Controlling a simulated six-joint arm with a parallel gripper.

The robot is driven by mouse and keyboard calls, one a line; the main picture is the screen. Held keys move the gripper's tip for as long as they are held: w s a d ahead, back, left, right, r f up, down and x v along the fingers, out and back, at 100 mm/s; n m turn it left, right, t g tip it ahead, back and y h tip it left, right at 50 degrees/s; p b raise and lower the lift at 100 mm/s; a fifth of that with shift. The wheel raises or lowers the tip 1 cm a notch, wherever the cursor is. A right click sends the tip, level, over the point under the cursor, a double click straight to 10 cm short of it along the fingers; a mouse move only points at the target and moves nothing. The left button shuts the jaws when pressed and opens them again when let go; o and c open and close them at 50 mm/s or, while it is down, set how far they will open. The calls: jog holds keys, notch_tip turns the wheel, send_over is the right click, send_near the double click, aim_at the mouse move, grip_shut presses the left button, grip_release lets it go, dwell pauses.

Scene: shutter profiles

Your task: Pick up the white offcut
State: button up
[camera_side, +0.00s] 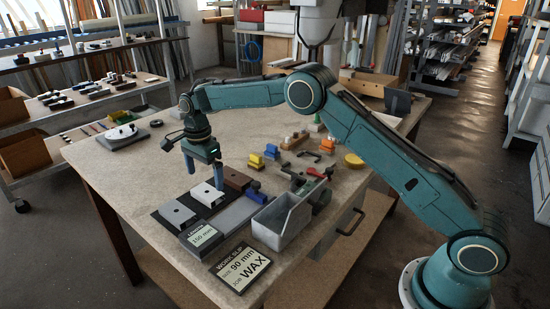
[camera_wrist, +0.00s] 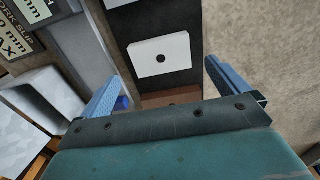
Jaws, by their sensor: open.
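The white offcut (camera_side: 207,195) is a flat block with a dark hole. It lies on a black strip (camera_side: 160,222) between a grey block (camera_side: 177,212) and a brown block (camera_side: 237,179). My gripper (camera_side: 204,174) points down close above the white offcut, its blue fingers apart and empty. In the wrist view the white offcut (camera_wrist: 160,55) lies ahead, between the lines of my open fingers (camera_wrist: 160,84). The brown block (camera_wrist: 170,97) is partly hidden by my gripper body there.
A grey bin (camera_side: 281,222) stands right of the strip. Several coloured clamps and blocks, including a yellow one (camera_side: 256,161), lie behind.

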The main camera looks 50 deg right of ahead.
aim_at(206, 188)
jog(key=shift+f, duration=0.2)
jog(key=shift+f, duration=2.5)
jog(key=c, duration=0.9)
